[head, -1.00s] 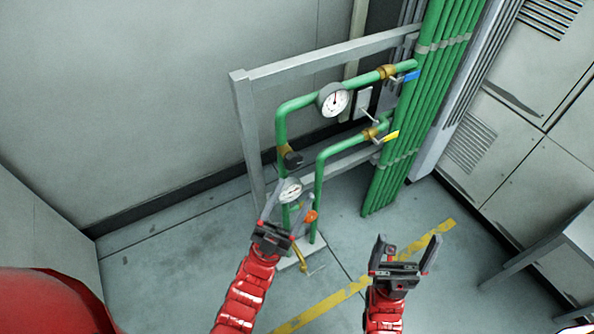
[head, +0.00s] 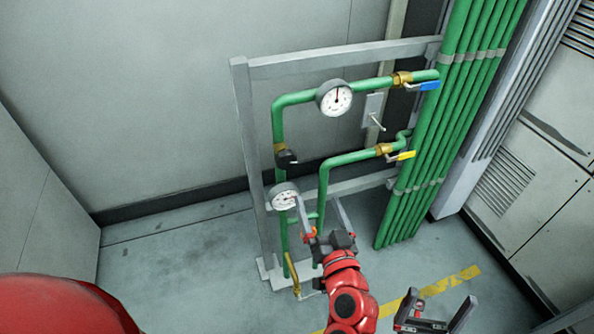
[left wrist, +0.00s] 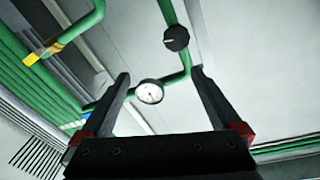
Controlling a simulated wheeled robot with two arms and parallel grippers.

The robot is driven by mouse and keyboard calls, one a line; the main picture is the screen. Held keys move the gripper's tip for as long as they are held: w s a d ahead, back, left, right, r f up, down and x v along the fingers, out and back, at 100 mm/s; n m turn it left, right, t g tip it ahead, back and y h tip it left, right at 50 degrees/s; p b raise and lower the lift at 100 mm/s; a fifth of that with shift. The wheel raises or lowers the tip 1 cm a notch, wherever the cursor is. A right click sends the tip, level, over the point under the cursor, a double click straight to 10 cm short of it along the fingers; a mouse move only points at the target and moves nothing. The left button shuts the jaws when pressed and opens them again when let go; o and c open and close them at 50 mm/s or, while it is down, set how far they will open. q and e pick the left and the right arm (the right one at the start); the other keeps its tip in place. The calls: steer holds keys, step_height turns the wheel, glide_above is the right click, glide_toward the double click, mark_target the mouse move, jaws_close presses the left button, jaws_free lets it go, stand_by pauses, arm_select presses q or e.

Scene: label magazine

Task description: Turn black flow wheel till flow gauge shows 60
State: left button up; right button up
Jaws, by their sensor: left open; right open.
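The black wheel (head: 286,159) sits on the left green pipe, below a brass fitting. It also shows in the left wrist view (left wrist: 176,38), above and between the fingers. A white upper gauge (head: 334,97) has its needle pointing about straight up; it shows in the left wrist view (left wrist: 150,91). A lower gauge (head: 284,196) hangs below the wheel; its reading is too small to tell. My left gripper (head: 318,205) is open and empty, below and right of the wheel, apart from it. My right gripper (head: 441,300) is open and empty at the lower right.
A blue-handled valve (head: 428,86) and a yellow-handled valve (head: 404,155) sit on the pipes at right. A grey frame (head: 250,140) carries the piping beside a green pipe bundle (head: 450,120). A switch box (head: 373,108) stands between. Floor at left is clear.

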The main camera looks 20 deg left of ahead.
mark_target(287, 163)
arm_select(q)
steer(key=w+a+n, duration=0.1)
steer(key=w+a, duration=0.4)
steer(key=w+a+n+g+y+p, duration=0.1)
steer(key=w+a, duration=0.4)
steer(key=w, duration=0.1)
steer(key=shift+w+a, duration=0.15)
steer(key=shift+a, duration=0.1)
steer(key=shift+w+a, duration=0.3)
steer(key=shift+w, duration=0.2)
steer(key=c, duration=1.4)
